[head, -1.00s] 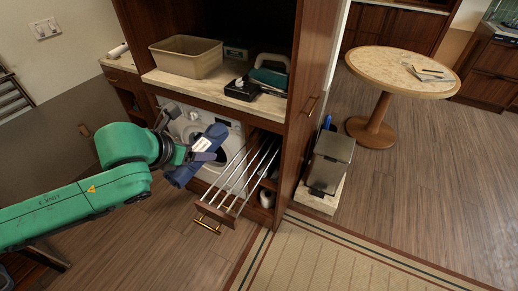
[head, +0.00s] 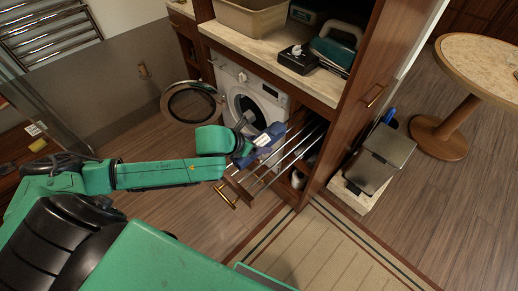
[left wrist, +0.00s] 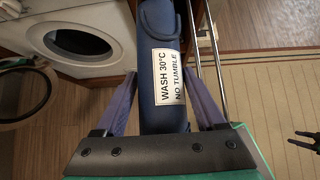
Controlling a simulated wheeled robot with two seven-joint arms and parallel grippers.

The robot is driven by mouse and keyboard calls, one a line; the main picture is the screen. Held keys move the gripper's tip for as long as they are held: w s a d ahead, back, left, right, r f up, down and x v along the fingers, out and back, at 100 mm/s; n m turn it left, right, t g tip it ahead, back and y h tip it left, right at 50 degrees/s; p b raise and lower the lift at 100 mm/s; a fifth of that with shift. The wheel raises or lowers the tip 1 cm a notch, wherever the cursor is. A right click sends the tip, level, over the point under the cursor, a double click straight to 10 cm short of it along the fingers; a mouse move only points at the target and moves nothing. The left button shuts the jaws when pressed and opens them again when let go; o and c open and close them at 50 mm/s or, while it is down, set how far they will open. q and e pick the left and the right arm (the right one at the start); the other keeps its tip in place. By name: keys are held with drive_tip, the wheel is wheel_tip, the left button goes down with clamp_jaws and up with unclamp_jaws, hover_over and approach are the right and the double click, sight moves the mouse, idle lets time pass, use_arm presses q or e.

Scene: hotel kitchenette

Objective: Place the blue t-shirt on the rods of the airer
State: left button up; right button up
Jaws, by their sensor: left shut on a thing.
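The blue t-shirt (head: 268,138) is a dark blue roll with a white label; in the left wrist view (left wrist: 163,112) the label reads "WASH 30°C NO TUMBLE". My left gripper (head: 250,146) is shut on it, a purple finger on each side in the left wrist view (left wrist: 163,105). The airer (head: 292,158) is a pulled-out frame of parallel metal rods with a wooden front. The t-shirt overlaps the rods' left side in the head view; I cannot tell whether it touches them. A dark pronged shape (left wrist: 306,140) at the left wrist view's right edge may be my right gripper; its state is unclear.
A washing machine (head: 250,100) with its round door (head: 192,103) open stands left of the airer. Above is a counter (head: 240,47) with a beige basin (head: 250,17). A tall cabinet side and a grey bin (head: 380,158) stand to the right. The floor in front is clear.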

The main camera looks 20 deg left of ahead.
use_arm(q)
drive_tip(key=f, duration=0.2)
drive_tip(key=shift+s+f, duration=0.2)
drive_tip(key=shift+f, duration=0.15)
drive_tip(key=shift+w+f, duration=0.1)
drive_tip(key=o, duration=1.5)
